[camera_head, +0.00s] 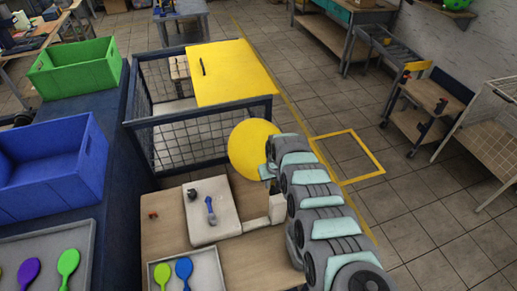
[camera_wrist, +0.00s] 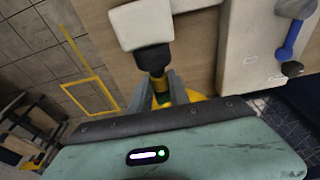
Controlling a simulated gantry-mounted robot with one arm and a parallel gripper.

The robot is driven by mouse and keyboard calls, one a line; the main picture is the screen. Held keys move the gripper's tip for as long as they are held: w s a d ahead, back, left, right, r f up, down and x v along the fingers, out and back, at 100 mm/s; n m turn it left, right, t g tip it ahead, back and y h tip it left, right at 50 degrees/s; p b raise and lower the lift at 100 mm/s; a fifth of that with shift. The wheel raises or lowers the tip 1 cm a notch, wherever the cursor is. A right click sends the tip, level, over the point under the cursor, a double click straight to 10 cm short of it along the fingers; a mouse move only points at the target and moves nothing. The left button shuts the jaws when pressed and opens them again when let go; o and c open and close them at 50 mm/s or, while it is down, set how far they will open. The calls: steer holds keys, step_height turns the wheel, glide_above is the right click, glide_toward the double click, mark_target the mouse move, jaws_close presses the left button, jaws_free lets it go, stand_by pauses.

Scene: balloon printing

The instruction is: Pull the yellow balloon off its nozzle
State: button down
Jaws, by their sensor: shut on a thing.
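The inflated yellow balloon (camera_head: 253,150) is round and hangs beside the front corner of the wire cage. In the wrist view only small yellow parts of it (camera_wrist: 193,96) show behind my gripper. The black nozzle (camera_wrist: 153,58) sticks out of a white block (camera_wrist: 141,22), which also shows in the head view (camera_head: 277,207). The balloon's yellow neck meets the nozzle's end; I cannot tell how much of it is still over the nozzle. My gripper (camera_wrist: 160,84) is shut on the balloon's neck, one finger on each side. In the head view my gripper (camera_head: 267,172) partly covers the balloon's edge.
A white plate (camera_head: 225,222) with a blue-handled part (camera_head: 211,211) is on the wooden table (camera_head: 160,237). A wire cage (camera_head: 180,139) with a yellow top (camera_head: 232,72) stands behind. Floor right is open.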

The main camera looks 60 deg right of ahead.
steer(key=shift+w+d+b, duration=0.3)
steer(key=shift+w+b, duration=0.05)
steer(key=shift+b, duration=0.55)
step_height(320, 180, up, 17)
steer(key=p, duration=1.3)
